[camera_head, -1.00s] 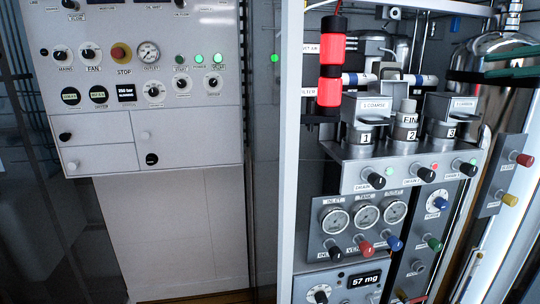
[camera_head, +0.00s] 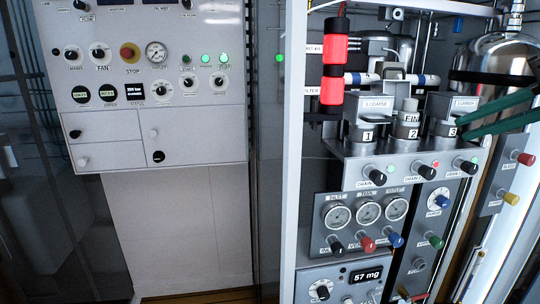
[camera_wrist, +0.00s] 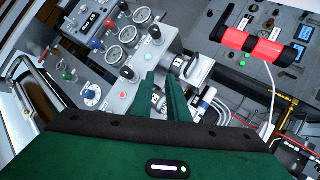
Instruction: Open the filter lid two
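Filter two (camera_head: 408,127) is the middle of three filter housings on a metal ledge, marked "2". My gripper (camera_head: 462,118) has green fingers and is at the right, close to housing three (camera_head: 445,130). In the wrist view the fingers (camera_wrist: 164,90) are a little apart with nothing clearly between them, pointing toward the housings.
Housing one (camera_head: 366,132) stands left of filter two. A red and black lamp-like cylinder (camera_head: 332,70) hangs at the upper left. A white post (camera_head: 294,150) edges the cabinet. Gauges (camera_head: 367,212), drain knobs (camera_head: 426,173) and a round steel vessel (camera_head: 497,62) are close by.

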